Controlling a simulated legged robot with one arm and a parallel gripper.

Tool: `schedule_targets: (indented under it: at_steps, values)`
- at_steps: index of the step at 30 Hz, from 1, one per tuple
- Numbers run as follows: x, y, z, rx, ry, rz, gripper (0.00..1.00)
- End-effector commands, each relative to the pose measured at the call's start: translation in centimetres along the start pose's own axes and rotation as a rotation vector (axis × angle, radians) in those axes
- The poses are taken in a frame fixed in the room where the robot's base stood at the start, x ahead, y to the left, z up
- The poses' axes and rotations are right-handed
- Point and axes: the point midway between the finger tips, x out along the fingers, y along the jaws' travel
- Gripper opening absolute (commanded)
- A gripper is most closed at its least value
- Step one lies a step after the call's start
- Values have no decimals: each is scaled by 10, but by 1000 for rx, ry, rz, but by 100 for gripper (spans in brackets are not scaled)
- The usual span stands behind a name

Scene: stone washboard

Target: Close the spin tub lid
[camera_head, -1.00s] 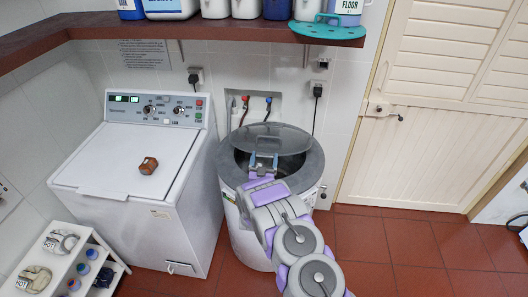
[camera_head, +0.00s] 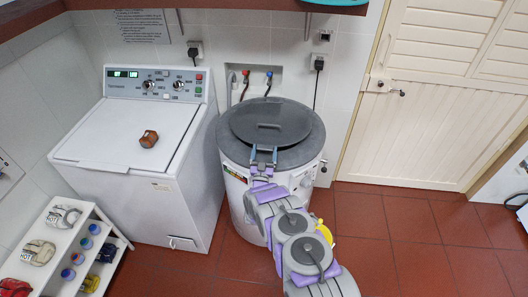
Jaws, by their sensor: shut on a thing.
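The spin tub (camera_head: 240,190) is a round white drum with a dark grey top rim, right of the washing machine. Its round dark grey lid (camera_head: 290,118) lies over the opening and looks flat or nearly flat. A small bar handle (camera_head: 269,126) sits on the lid. No dark gap into the tub shows, but I cannot tell if the lid rests fully down. My gripper (camera_head: 264,153) is at the lid's near edge, over the front rim, shut on the lid. The exact contact at the fingertips is too small to see.
A white washing machine (camera_head: 130,150) with a brown block (camera_head: 149,139) on top stands left. A small white shelf unit (camera_head: 100,250) is at front left. A wall shelf (camera_head: 230,5) runs above. Red tiled floor (camera_head: 400,225) is free on the right, before the cream door (camera_head: 415,140).

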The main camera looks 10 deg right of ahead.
Motion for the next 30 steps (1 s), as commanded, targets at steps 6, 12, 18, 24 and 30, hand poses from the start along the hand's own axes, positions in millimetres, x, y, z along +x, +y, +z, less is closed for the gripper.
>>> schedule_targets:
  at_steps: [6, 12, 18, 24, 30]
  values:
    - [3, -1, -1, 3, 10, -1, 30]
    - [3, -2, -1, 3, 10, -1, 30]
    - [2, -2, -1, 3, 9, -1, 98]
    - [0, -1, -2, 2, 11, 0, 100]
    - [-11, -2, -2, 2, 11, 0, 100]
